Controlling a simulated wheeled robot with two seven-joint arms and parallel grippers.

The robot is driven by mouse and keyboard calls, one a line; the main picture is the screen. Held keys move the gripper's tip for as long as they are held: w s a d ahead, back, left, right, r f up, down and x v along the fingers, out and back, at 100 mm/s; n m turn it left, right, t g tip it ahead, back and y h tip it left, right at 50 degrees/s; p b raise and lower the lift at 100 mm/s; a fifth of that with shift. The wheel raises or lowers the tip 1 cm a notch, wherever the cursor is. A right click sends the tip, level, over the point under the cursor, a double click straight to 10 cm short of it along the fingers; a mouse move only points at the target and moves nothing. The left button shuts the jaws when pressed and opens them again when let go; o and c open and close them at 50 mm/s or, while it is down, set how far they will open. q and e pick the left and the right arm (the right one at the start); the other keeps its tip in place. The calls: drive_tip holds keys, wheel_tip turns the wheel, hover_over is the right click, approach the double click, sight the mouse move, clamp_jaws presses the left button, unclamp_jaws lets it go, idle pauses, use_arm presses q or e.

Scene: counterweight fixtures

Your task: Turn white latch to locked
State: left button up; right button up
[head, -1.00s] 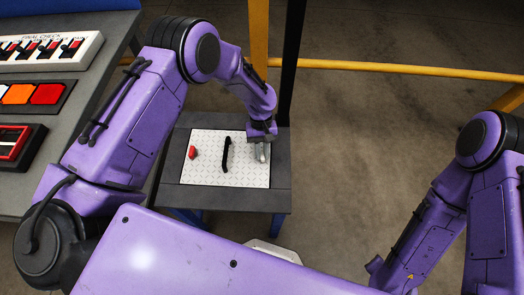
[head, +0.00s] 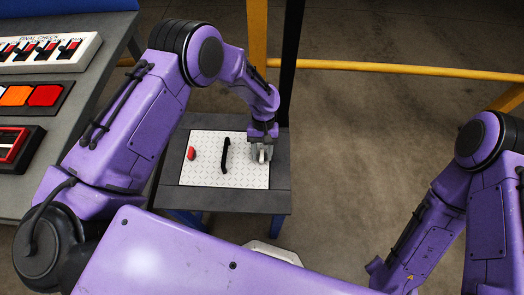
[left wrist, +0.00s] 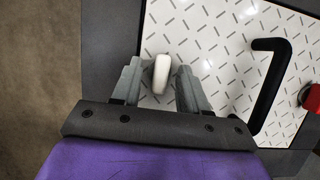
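The white latch (left wrist: 161,74) is a small rounded bar. In the left wrist view it stands between the two grey fingers of my left gripper (left wrist: 156,82), pointing nearly straight up the picture with a slight tilt. The fingers are apart, with a gap visible on each side of the latch. In the head view my left gripper (head: 262,154) is over the right end of the patterned white plate (head: 210,178), and a bit of the white latch (head: 262,156) shows between the fingers. My right gripper is out of view; only parts of that arm show.
A black curved handle (head: 226,156) stands mid-plate, and a red knob (head: 191,153) is at its left. The plate lies on a grey table (head: 235,199). A bench with switches and buttons (head: 47,94) is at the left. A yellow rail (head: 400,69) runs behind.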

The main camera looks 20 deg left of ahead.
use_arm(q)
drive_tip(key=shift+r, duration=0.1)
drive_tip(key=d+v, duration=0.1)
drive_tip(key=v, duration=0.9)
drive_tip(key=shift+w+a+r+b, duration=0.15)
drive_tip(key=shift+w+a+b, duration=0.05)
drive_tip(key=shift+a+b, duration=0.25)
